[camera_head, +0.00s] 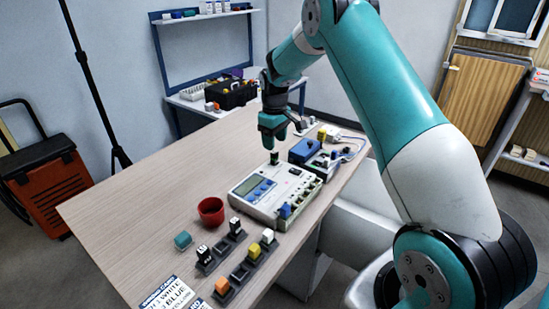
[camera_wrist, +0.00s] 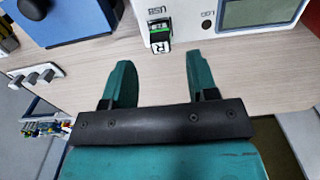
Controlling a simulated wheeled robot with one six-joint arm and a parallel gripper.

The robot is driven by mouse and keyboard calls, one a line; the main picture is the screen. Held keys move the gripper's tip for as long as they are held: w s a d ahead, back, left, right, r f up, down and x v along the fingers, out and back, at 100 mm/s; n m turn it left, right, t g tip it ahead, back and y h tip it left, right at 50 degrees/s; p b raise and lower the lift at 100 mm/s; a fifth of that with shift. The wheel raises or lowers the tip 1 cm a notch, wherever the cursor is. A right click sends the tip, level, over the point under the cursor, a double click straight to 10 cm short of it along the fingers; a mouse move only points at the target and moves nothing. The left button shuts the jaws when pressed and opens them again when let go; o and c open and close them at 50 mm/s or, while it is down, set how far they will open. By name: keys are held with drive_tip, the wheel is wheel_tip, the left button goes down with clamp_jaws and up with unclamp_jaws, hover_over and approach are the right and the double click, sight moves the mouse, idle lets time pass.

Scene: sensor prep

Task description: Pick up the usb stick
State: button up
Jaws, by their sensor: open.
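The usb stick (camera_wrist: 160,42) shows in the wrist view as a small green and black piece with a white letter mark. It sits at the port labelled USB on the edge of a white device (camera_wrist: 220,14). In the head view a small dark green piece (camera_head: 274,158) stands at the far end of the same device (camera_head: 250,203), and I take it for the stick. My gripper (camera_wrist: 160,61) is open and empty, its green fingers on either side of the stick's line and just short of it. In the head view my gripper (camera_head: 271,139) hangs just above the stick.
A blue box (camera_head: 304,151) and a small board with wires stand right of the device. The table's left half (camera_head: 150,180) is clear.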

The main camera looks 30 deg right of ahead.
sight(274, 152)
drive_tip(key=shift+f+p, duration=0.7)
drive_tip(key=shift+f, duration=1.95)
clamp_jaws()
